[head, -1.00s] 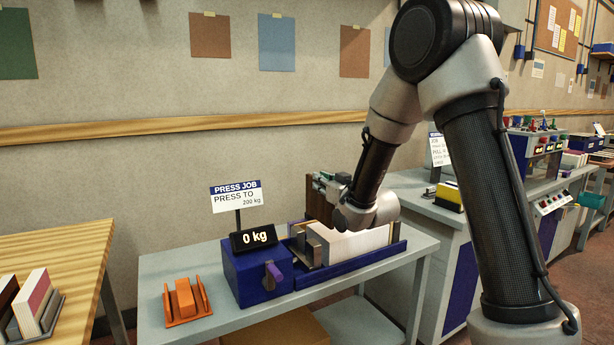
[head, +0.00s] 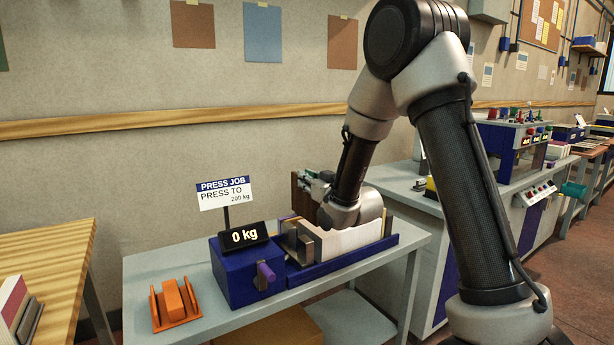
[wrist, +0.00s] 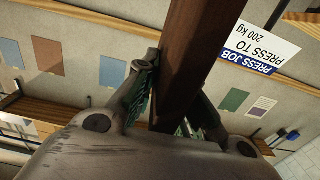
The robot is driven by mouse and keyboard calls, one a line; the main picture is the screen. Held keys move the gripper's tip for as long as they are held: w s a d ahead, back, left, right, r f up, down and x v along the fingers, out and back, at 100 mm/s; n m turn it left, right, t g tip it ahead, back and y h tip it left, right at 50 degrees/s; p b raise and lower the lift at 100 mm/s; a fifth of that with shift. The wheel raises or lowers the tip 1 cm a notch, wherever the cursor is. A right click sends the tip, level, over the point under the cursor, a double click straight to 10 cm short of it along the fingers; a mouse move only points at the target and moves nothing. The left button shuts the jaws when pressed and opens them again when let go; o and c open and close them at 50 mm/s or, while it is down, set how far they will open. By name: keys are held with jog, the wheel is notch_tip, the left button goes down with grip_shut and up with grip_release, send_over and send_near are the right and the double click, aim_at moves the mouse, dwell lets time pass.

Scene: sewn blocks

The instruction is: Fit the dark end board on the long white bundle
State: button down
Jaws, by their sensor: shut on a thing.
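The dark brown end board (head: 304,194) stands upright above the back side of the press, near the sign. My gripper (head: 315,181) is shut on it; the wrist view shows the board (wrist: 197,60) between the two fingers (wrist: 175,105). The long white bundle (head: 352,239) lies in the blue press (head: 328,264), beside a grey metal plate (head: 303,247) at its left end. My wrist hides part of the bundle. I cannot tell whether the board touches the bundle.
The press's blue box (head: 240,273) has a purple handle and a display reading 0 kg. A sign (head: 224,194) says press to 200 kg. An orange holder (head: 174,305) stands at the bench's left. A wooden table (head: 60,250) is further left.

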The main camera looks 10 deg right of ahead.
notch_tip(320, 180, down, 14)
dwell(1.4)
jog(key=shift+f, duration=0.3)
dwell(0.7)
jog(key=c, duration=1.4)
grip_release()
jog(key=v, duration=0.7)
jog(key=shift+s+d, duration=0.1)
jog(key=shift+s, duration=0.15)
